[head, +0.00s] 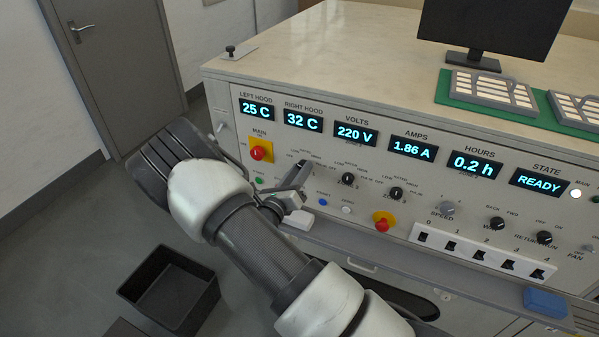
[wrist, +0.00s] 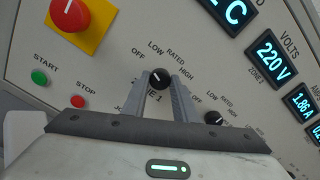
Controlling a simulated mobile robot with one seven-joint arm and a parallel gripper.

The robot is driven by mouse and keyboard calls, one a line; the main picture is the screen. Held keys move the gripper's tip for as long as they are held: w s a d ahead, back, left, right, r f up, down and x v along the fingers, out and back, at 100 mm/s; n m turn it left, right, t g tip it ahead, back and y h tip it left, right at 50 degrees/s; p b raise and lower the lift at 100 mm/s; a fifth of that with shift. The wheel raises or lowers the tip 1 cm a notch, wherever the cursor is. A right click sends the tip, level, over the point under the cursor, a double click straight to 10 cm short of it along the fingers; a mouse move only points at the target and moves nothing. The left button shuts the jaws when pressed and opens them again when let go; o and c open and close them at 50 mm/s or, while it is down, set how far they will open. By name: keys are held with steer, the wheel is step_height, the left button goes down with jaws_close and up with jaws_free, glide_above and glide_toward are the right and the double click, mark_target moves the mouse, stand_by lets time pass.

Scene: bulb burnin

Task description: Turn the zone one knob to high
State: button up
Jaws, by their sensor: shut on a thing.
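The zone one knob (wrist: 159,78) is a round black knob with a white mark, on the panel face in the wrist view. OFF, LOW, RATED and HIGH are printed in an arc around it. Its mark seems to lean up and left, towards the OFF and LOW side, but it is small. My gripper (wrist: 161,84) has one finger on each side of the knob and is shut on it. In the head view my gripper (head: 301,172) is at the panel and mostly hides this knob.
The zone two knob (wrist: 216,118) is close to the right of my gripper. A red emergency button (wrist: 70,14) on yellow is up and left, above the green start button (wrist: 39,77) and the red stop button (wrist: 78,101). A black bin (head: 170,287) stands on the floor.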

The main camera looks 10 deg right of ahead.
steer(key=m+b, duration=1.8)
steer(key=m, duration=0.4)
steer(key=shift+f, duration=0.15)
stand_by(0.5)
steer(key=o, duration=1.1)
steer(key=shift+c, duration=0.2)
steer(key=p+v, duration=0.1)
steer(key=v, duration=1.6)
steer(key=shift+s+a+p, duration=0.15)
steer(key=shift+s+p, duration=0.05)
steer(key=shift+p, duration=0.15)
